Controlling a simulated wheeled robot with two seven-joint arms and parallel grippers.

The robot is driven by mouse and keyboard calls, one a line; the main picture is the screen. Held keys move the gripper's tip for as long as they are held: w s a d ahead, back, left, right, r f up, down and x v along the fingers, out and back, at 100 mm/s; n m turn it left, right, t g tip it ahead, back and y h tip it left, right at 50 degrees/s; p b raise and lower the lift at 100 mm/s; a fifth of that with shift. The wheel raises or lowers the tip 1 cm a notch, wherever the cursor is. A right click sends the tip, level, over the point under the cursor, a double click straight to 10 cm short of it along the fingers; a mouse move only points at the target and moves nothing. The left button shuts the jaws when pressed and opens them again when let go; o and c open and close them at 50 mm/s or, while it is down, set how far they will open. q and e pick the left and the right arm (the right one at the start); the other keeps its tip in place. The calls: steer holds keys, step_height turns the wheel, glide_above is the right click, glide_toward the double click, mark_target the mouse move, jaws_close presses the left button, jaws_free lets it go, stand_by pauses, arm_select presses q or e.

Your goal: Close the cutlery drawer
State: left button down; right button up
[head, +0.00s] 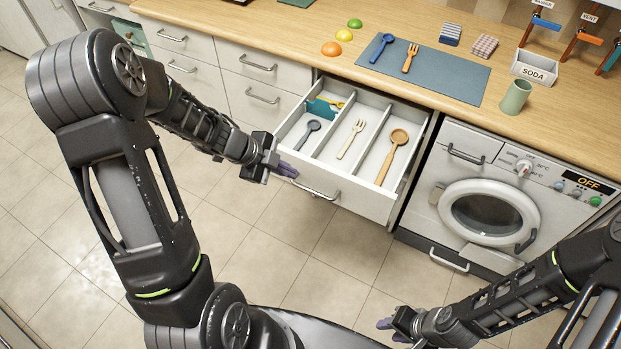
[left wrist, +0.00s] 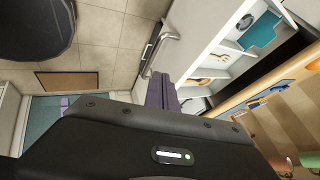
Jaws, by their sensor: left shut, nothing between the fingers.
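The cutlery drawer (head: 370,203) is pulled out from the counter in the head view. It has three compartments: a dark blue-grey spoon (head: 308,134) and a teal and yellow item (head: 322,106) on the left, a pale fork (head: 352,138) in the middle, a wooden spoon (head: 393,156) on the right. Its bar handle (head: 316,189) is on the front, and it shows in the left wrist view (left wrist: 158,52). My left gripper (head: 287,170) is shut and empty at the left part of the drawer front; contact is unclear. My right gripper (head: 385,323) is low at the lower right, away from the drawer; its jaws are unclear.
The washing machine (head: 485,205) stands right of the drawer. On the counter are a blue mat (head: 455,78) with a spoon and fork, a green cup (head: 515,96) and a SODA box (head: 534,68). Closed drawers (head: 262,70) are to the left. The tiled floor in front is clear.

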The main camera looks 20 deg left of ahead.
arm_select(q)
steer(key=b, duration=0.2)
glide_toward(321, 187)
steer(key=x, duration=0.4)
steer(key=shift+w+d+f, duration=0.1)
steer(key=shift+f, duration=0.15)
steer(key=shift+d, duration=0.1)
